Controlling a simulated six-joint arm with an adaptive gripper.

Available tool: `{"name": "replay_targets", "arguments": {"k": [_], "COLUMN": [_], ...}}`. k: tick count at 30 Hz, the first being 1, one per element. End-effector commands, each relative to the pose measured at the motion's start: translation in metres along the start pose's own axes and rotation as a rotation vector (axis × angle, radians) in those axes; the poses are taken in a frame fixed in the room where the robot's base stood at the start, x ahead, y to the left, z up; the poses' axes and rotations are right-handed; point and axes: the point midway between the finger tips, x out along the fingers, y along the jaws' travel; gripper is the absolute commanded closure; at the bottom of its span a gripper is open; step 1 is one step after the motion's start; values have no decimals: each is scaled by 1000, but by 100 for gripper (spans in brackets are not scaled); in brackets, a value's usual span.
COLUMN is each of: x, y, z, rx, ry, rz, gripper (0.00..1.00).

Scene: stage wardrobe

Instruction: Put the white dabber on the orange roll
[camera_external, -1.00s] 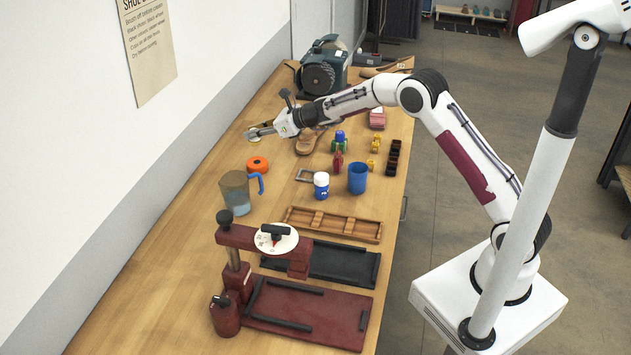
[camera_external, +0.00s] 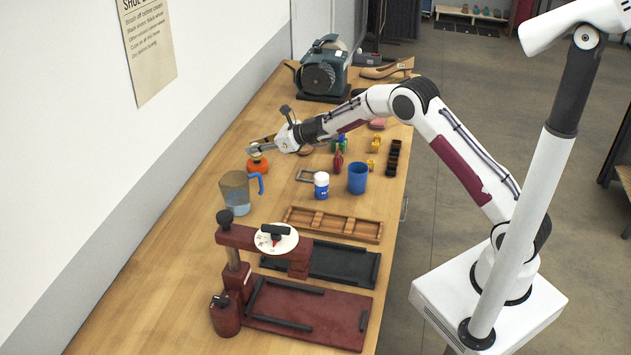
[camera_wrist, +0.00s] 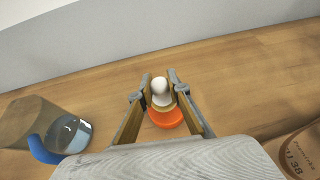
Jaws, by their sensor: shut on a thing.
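The white dabber (camera_wrist: 159,88) is between the fingers of my gripper (camera_wrist: 158,98) in the wrist view, and the fingers are shut on it. The orange roll (camera_wrist: 165,118) shows just beyond and below the dabber in that view. In the external view my gripper (camera_external: 263,146) is right over the orange roll (camera_external: 257,165), with the dabber mostly hidden by the fingers. I cannot tell whether the dabber touches the roll.
A clear jug with a blue handle (camera_external: 236,192) stands near the roll, toward the front. A red press (camera_external: 250,240) is in front. The bench left of the roll is clear.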

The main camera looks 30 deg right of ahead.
Motion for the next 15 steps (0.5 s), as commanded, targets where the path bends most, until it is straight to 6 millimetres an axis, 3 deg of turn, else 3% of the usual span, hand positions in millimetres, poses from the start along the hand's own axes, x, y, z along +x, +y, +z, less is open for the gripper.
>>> {"name": "replay_targets", "arguments": {"k": [5,15], "x": [7,8], "y": [0,0], "z": [-15,-16], "rx": [2,0], "ry": [1,0], "rz": [-1,-1], "gripper": [98,98]}}
